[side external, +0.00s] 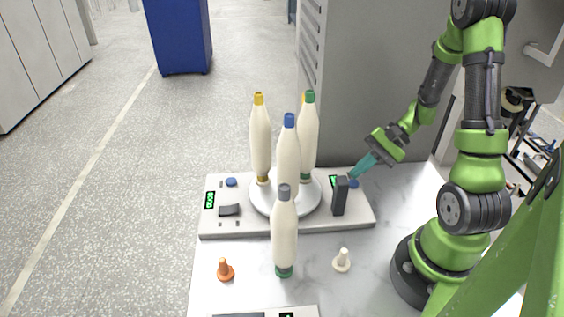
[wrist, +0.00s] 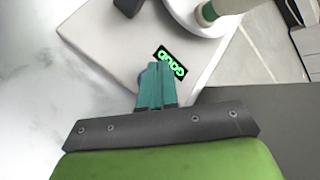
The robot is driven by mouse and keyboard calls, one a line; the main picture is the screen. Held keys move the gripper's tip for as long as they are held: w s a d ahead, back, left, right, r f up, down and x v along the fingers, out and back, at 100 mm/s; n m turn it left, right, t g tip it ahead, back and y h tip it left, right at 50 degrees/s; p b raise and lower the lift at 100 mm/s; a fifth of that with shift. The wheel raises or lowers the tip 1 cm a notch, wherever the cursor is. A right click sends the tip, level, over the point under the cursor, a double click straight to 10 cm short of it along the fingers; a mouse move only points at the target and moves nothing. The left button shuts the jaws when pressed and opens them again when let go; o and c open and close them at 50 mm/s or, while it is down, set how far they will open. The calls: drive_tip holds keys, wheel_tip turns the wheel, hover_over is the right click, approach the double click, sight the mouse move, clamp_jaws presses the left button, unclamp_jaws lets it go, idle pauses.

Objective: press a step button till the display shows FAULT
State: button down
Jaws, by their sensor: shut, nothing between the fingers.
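My gripper (side external: 355,172) is shut and empty, its teal fingers pointing down at the right end of the pale tray unit (side external: 240,224). The fingertips are at or just above a blue button (side external: 354,183); I cannot tell whether they touch it. In the wrist view the fingers (wrist: 153,70) hide most of that button, leaving a bluish edge at their left. A display (wrist: 170,62) beside them has green characters that seem to read GOOD, turned in the picture.
The dark block (side external: 340,195) stands close to my fingers. Several capped white bobbins stand on a round plate (side external: 259,203). At the unit's left are another blue button (side external: 231,182) and display (side external: 210,200). A grey-capped bobbin (side external: 284,235), orange peg (side external: 225,270) and white peg (side external: 342,261) stand in front.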

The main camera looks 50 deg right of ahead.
drive_tip(key=shift+f, duration=0.15)
idle(0.5)
drive_tip(key=shift+f, duration=0.3)
drive_tip(key=shift+f, duration=0.4)
idle(0.6)
drive_tip(key=shift+r, duration=0.85)
